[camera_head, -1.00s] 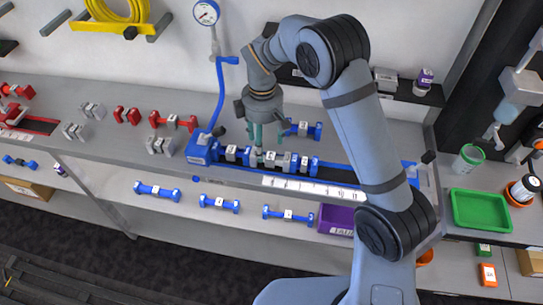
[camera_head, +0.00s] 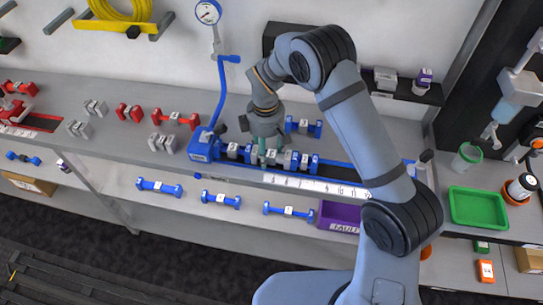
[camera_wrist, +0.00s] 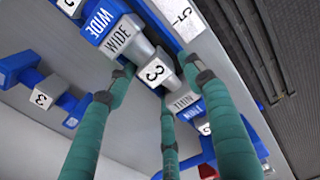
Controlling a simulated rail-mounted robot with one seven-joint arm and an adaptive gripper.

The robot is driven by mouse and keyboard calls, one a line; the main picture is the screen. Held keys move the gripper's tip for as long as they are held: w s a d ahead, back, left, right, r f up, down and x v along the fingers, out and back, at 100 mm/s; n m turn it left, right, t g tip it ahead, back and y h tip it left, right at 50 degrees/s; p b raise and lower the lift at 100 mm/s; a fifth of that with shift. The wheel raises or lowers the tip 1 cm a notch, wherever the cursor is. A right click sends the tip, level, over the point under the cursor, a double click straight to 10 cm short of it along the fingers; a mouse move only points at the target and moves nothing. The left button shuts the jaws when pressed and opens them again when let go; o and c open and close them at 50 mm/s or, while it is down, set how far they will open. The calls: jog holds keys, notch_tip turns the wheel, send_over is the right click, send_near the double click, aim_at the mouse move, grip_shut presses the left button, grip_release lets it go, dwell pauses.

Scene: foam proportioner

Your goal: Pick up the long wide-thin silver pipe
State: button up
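The silver pipe (camera_wrist: 155,72) carries a 3 label, with WIDE on its broad end and THIN on its narrow end. It lies in line between blue fittings on the long blue stand (camera_head: 340,176) on the bench. My gripper (camera_head: 268,158) is lowered over this row from above. In the wrist view its teal fingers (camera_wrist: 160,78) straddle the silver pipe, with one tip on the upper-right side and two on the lower-left. The fingers look spread, and I see no clear grip. In the head view they partly hide the pipe.
Blue pipes (camera_head: 303,126) lie behind the stand and on the lower shelf (camera_head: 221,199). Loose silver pieces (camera_head: 161,143) and red pieces (camera_head: 175,119) lie to the left. A blue pump handle (camera_head: 222,90) rises left of my gripper. A green tray (camera_head: 478,207) is at right.

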jog(key=c, duration=1)
jog(key=shift+s, duration=0.1)
jog(key=shift+c, duration=0.4)
jog(key=shift+r, duration=0.5)
notch_tip(320, 180, up, 2)
jog(key=shift+r+b, duration=0.25)
jog(key=shift+b, duration=0.4)
jog(key=shift+c, duration=0.3)
jog(key=d+r, duration=0.2)
jog(key=d, duration=0.1)
jog(key=w+d+r+b, duration=0.1)
jog(key=d+r, duration=0.1)
jog(key=d, duration=0.2)
jog(key=w+d+r, duration=0.1)
jog(key=d+r, duration=0.2)
jog(key=shift+w+d+b, duration=0.1)
jog(key=shift+d+b, duration=0.1)
jog(key=shift+b, duration=0.2)
jog(key=shift+c, duration=0.2)
jog(key=s+r+p, duration=0.4)
jog(key=r+p, duration=0.2)
jog(key=r, duration=0.3)
jog(key=shift+s+r, duration=0.35)
jog(key=shift+s, duration=0.05)
